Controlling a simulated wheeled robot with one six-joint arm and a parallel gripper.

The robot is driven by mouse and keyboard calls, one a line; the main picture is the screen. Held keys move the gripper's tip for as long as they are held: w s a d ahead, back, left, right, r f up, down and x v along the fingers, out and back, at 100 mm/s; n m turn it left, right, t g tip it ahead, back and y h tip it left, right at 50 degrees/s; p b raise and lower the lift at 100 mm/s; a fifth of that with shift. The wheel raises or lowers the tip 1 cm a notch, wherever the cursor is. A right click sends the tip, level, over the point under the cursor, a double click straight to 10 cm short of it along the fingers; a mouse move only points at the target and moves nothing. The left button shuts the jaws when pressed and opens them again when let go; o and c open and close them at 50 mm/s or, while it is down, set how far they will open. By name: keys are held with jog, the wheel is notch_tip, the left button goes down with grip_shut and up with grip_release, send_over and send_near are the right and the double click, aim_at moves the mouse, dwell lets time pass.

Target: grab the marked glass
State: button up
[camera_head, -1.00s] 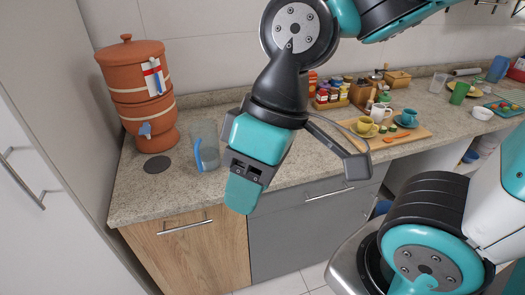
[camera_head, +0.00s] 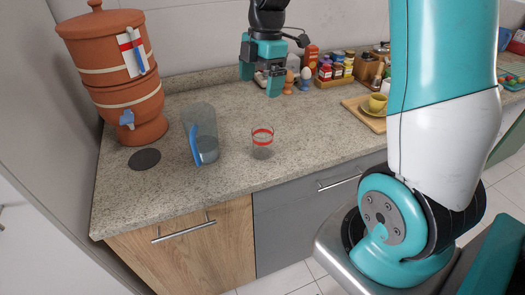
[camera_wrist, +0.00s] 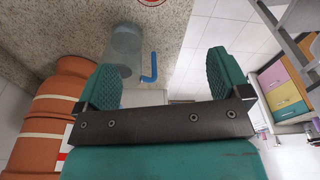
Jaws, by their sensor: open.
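The marked glass (camera_head: 262,143) is a clear tumbler with a red band. It stands upright on the counter, right of a clear jug (camera_head: 204,138) with a blue handle. In the wrist view a red ring (camera_wrist: 150,2), apparently its band, is cut off at the top edge. My gripper (camera_head: 260,80) is behind the glass near the back wall, fingers pointing down, apart from it. In the wrist view my gripper (camera_wrist: 165,78) is open with nothing between its fingers, and the jug (camera_wrist: 124,48) shows beyond them.
A clay water filter (camera_head: 120,75) stands at the back left, with a dark round disc (camera_head: 145,159) before it. Counter around the glass is clear.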

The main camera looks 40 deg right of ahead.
aim_at(262, 140)
jog(key=shift+n, duration=0.7)
jog(key=shift+w+d+f+p, duration=0.15)
jog(key=shift+f+p, duration=0.4)
jog(key=shift+f, duration=2.6)
jog(key=shift+w+d+f+p, duration=0.15)
jog(key=shift+f+p, duration=0.35)
jog(key=shift+f, duration=2.65)
jog(key=shift+w+d+f+p, duration=0.1)
jog(key=shift+d+f+p, duration=0.3)
jog(key=shift+f, duration=2.75)
jog(key=shift+a, duration=0.15)
jog(key=c, duration=1.1)
